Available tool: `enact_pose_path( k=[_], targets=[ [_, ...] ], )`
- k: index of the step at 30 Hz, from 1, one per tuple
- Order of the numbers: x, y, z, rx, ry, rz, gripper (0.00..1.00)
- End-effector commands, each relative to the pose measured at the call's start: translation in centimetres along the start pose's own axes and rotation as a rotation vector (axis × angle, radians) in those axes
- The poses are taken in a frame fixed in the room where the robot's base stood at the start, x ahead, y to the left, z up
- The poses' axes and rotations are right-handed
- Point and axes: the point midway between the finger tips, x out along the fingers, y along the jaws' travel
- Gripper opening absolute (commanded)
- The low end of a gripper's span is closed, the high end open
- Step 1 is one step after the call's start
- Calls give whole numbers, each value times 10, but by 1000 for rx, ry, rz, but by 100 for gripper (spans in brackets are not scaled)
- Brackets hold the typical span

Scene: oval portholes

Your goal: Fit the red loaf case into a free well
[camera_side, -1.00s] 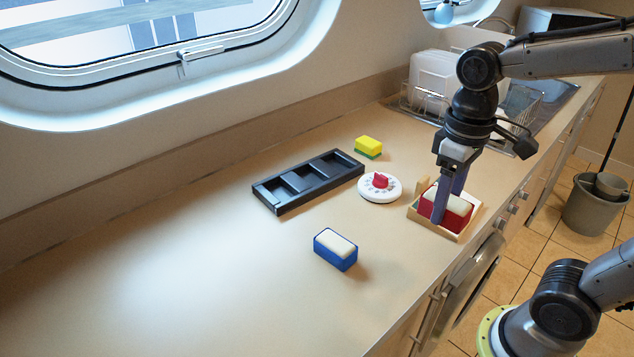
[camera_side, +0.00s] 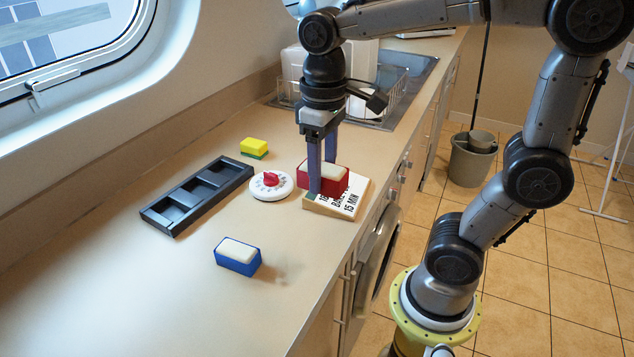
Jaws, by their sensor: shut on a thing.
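The red loaf case (camera_side: 333,183) with its pale loaf top is between the fingers of my gripper (camera_side: 322,176), which is shut on it. The case is apart from the holder.
A white dial timer with a red knob (camera_side: 271,181) lies between the holder and the wooden tray. A blue loaf case (camera_side: 238,260) stands in front, and a yellow-green sponge (camera_side: 254,146) behind. A dish rack (camera_side: 392,88) is at the back. The left counter is clear.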

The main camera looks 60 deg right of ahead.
Motion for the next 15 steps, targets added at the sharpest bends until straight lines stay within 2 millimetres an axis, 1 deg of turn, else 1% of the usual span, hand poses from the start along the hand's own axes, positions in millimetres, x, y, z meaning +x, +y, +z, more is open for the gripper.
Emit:
enact_pose_path(
  k=[1,3,6,10,15],
  targets=[
    [-11,-1,-15,10,2,0,0],
    [-25,-3,-37,24,1,0,0],
    [-40,-6,-67,40,0,0,0],
    [-54,-10,-105,56,0,0,0],
    [-62,-18,-153,72,-1,0,0]
  ],
)
